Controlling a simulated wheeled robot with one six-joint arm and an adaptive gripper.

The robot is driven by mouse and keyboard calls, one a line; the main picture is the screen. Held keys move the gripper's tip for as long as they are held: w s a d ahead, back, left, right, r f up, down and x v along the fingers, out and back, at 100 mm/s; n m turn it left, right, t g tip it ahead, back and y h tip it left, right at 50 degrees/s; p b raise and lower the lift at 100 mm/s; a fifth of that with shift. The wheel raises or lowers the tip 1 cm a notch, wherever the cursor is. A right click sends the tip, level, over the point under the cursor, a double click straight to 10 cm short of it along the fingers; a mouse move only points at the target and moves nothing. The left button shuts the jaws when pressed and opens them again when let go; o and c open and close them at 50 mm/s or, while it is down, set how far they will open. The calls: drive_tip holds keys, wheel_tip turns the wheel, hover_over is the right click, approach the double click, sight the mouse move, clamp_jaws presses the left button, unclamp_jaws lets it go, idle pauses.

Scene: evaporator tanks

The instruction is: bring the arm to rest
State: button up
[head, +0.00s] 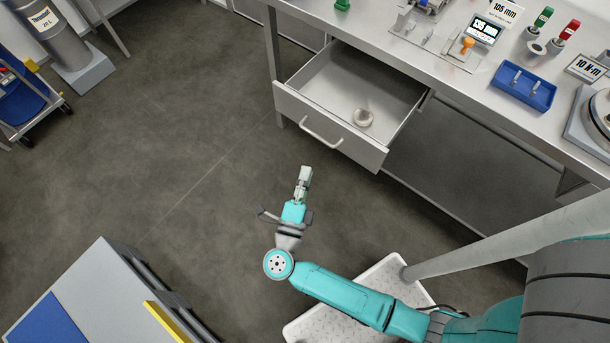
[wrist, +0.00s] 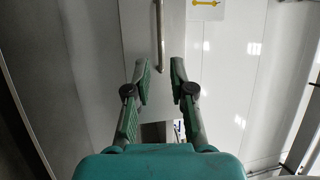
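My arm is teal and stretches from the lower right of the head view, over the floor. My gripper (head: 304,175) is in front of the pulled-out drawer and apart from it. In the wrist view the two green-padded fingers (wrist: 160,72) stand apart with nothing between them, so the gripper is open and empty. Beyond them is a pale panel with a vertical bar handle (wrist: 160,35).
The drawer (head: 330,125) under the steel bench (head: 440,45) stands open, with a small pale round part (head: 363,117) inside. A blue tray (head: 523,86) is on the bench. A grey cabinet (head: 95,290) stands lower left. The floor (head: 180,140) between is clear.

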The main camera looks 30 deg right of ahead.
idle(0.4)
drive_tip(key=s+d+r+n+t+y, duration=0.3)
drive_tip(key=s+r+n+t+y, duration=0.45)
drive_tip(key=s+n, duration=0.4)
drive_tip(key=s+a+r+n+g+y, duration=0.1)
drive_tip(key=s+n+g+y, duration=0.2)
drive_tip(key=s+n, duration=0.4)
drive_tip(key=s+a+r+n+g+y, duration=0.2)
drive_tip(key=s+n+g+y, duration=0.1)
drive_tip(key=s+n, duration=0.5)
drive_tip(key=shift+s+a+r+y, duration=0.15)
drive_tip(key=shift+s+a+y, duration=0.15)
drive_tip(key=shift+y, duration=0.25)
